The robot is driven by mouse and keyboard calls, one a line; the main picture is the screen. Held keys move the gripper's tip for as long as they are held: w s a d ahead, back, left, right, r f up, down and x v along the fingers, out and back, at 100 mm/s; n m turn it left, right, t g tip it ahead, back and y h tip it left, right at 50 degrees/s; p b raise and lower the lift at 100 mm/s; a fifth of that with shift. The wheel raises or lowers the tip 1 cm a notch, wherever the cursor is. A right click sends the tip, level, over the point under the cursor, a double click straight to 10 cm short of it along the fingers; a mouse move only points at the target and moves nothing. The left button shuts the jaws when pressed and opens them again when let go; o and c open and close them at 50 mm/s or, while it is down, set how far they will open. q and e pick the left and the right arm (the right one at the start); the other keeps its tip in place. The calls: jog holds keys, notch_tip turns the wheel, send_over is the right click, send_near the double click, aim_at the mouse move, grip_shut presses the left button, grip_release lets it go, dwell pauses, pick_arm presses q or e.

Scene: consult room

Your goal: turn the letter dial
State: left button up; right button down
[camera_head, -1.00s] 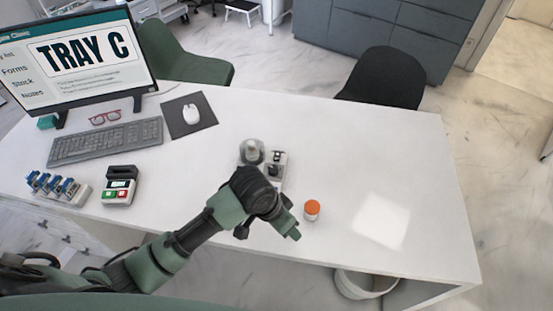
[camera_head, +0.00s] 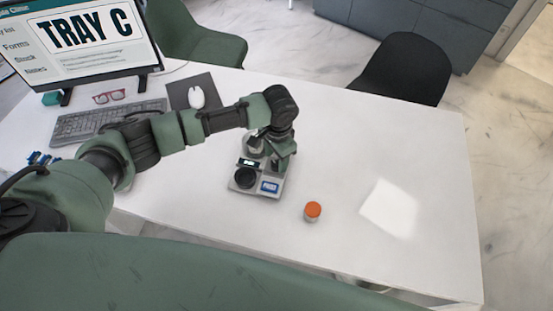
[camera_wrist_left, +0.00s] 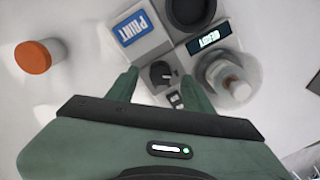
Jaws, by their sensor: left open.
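A grey label device (camera_head: 258,179) stands on the desk. My left gripper (camera_head: 283,163) points down over the device's right side. In the left wrist view the gripper (camera_wrist_left: 159,76) is open, with one finger on each side of the dial; contact cannot be told. My right gripper is out of view.
A monitor (camera_head: 85,45) reads TRAY C. An orange-capped jar (camera_head: 313,211) stands right of the device. A keyboard (camera_head: 85,123), glasses (camera_head: 109,97) and a mouse (camera_head: 197,97) lie at the back left. The desk's right side (camera_head: 430,180) is clear.

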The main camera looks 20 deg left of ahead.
aim_at(276, 166)
pick_arm(q)
jog(key=shift+f, duration=0.65)
jog(key=shift+w+f, duration=0.1)
jog(key=shift+f, duration=0.55)
grip_shut()
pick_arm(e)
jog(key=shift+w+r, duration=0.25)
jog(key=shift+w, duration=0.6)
